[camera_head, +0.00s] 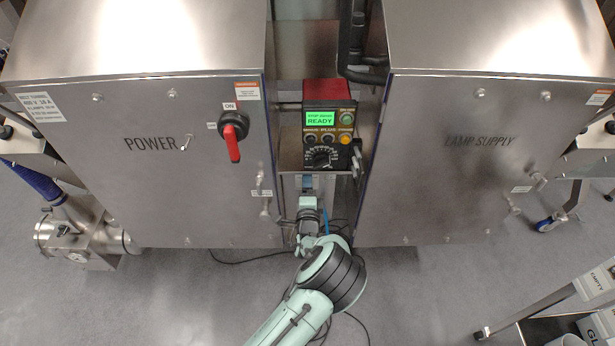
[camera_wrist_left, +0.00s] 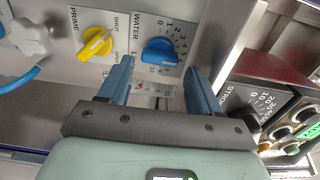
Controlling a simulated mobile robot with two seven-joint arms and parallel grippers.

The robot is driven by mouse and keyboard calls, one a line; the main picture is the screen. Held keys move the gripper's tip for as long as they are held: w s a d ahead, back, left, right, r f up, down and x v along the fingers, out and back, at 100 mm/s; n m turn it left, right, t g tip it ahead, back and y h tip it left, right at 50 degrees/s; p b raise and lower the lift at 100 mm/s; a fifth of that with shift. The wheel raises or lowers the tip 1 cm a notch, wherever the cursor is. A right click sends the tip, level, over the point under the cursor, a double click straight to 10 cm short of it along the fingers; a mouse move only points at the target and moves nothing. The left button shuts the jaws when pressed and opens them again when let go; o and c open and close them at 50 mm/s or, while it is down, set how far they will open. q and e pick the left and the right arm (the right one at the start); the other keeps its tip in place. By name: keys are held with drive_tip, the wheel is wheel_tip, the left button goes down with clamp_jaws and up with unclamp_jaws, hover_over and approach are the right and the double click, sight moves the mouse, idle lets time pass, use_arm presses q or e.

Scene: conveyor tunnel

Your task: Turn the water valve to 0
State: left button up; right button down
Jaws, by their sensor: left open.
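The water valve is a blue knob (camera_wrist_left: 160,52) on a white WATER dial plate (camera_wrist_left: 150,27) in the left wrist view. Numbers ring the knob, with 0 near the top of the plate. I cannot tell clearly which number it points to. My left gripper (camera_wrist_left: 158,78) is open, with its two blue-grey fingers on either side below the knob in the picture. Whether they touch it, I cannot tell. In the head view, my left gripper (camera_head: 307,185) reaches into the gap between two steel cabinets, and the valve is hidden there. My right gripper is not in view.
A yellow PRIME knob (camera_wrist_left: 96,43) is left of the water dial, and a pale star-shaped handle (camera_wrist_left: 30,38) lies further left. A black control box (camera_head: 326,133) with a READY screen stands above my gripper. Steel cabinets (camera_head: 180,205) (camera_head: 440,205) flank the narrow gap.

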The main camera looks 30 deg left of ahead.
use_arm(q)
drive_tip(key=shift+b+x, duration=0.45)
drive_tip(key=shift+x, duration=1.75)
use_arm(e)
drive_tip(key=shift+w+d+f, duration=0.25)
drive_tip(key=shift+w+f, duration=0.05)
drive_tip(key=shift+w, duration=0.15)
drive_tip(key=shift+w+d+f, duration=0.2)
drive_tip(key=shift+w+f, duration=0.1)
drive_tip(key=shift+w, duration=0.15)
use_arm(q)
drive_tip(key=c, duration=0.8)
drive_tip(key=shift+o, duration=0.2)
drive_tip(key=shift+n, duration=0.3)
drive_tip(key=shift+d+n+b, duration=0.1)
drive_tip(key=shift+n+b, duration=2.1)
drive_tip(key=shift+n, duration=7.6)
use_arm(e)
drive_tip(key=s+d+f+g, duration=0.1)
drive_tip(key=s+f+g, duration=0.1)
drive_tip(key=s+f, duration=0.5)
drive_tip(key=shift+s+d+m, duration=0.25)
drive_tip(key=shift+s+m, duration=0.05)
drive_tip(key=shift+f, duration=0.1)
